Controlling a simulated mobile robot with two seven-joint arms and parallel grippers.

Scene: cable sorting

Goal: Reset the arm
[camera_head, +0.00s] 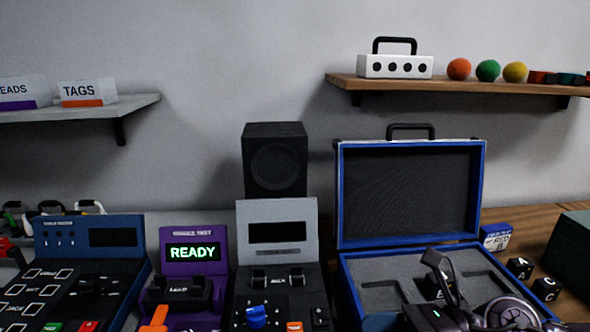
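My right gripper (424,285), dark grey, is at the bottom right, in front of the open blue case (412,243). Its two fingers look spread apart, one pointing up and one low toward the left. No object is clearly held between them. A dark block (436,290) shows behind the fingers, in the case's grey foam; it is partly hidden. Part of my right arm (512,312) shows at the bottom edge. My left gripper is not in view.
A purple tester (193,238) reads READY. Left of it is a dark blue panel (65,240); right of it is a grey-and-black station (277,213). A speaker (274,160) stands behind. Lettered black blocks (546,289) lie right of the case. Shelves (460,85) hang above.

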